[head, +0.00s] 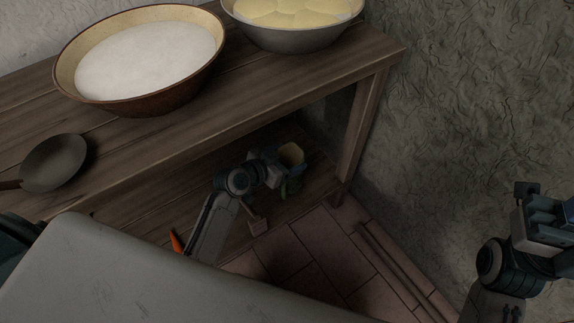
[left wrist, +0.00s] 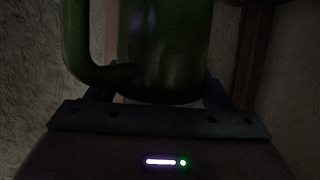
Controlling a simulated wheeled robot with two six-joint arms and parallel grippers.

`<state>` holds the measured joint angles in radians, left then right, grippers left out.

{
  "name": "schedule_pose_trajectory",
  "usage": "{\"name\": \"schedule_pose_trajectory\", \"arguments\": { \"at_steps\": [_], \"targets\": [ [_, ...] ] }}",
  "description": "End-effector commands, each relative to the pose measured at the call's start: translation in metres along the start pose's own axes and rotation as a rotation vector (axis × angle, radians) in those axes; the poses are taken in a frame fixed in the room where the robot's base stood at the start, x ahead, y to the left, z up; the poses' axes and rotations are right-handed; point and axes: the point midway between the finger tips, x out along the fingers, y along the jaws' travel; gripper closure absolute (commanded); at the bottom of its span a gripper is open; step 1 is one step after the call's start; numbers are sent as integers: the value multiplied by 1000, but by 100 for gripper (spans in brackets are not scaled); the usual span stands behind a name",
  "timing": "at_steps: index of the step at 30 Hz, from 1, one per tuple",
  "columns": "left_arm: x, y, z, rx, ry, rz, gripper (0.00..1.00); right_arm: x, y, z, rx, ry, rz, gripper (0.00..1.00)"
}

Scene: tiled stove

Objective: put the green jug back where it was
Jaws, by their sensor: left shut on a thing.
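The green jug (head: 291,188) is at the right end of the space under the wooden table, above or on the low shelf; I cannot tell whether its base touches. Its pale inside shows at the top. My left gripper (head: 276,168) is shut on it. In the left wrist view the jug (left wrist: 160,50) fills the upper middle, dark green and glossy, with its handle curving at the left. Its top is cut off there. My right gripper (head: 545,215) is at the right edge, away from the table; its fingertips are not clear.
On the wooden table (head: 240,110) stand a bowl of white stuff (head: 145,60), a bowl of yellowish dough (head: 290,38) and a dark pan (head: 55,163). A table leg (head: 360,125) is close right of the jug. A carrot (head: 176,242) lies lower left. The tiled floor (head: 320,255) is partly clear.

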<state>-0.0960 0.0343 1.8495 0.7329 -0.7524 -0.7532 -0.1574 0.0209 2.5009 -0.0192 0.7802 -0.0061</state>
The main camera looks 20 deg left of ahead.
Motion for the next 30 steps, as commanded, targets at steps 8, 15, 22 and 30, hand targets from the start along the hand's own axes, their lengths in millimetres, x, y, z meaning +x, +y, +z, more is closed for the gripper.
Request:
{"name": "schedule_pose_trajectory", "arguments": {
  "at_steps": [8,15,22,30],
  "targets": [
    [12,-8,9,-2,2,0,86,-8,-1,0,-6,5,4,67],
    [21,-8,30,0,3,0,86,-17,-1,1,-17,8,16,67],
    [20,-7,30,0,3,-1,86,-12,0,1,-18,20,31,67],
    [21,-7,34,-1,0,0,4,-14,0,2,-19,18,28,67]
  ]
}}
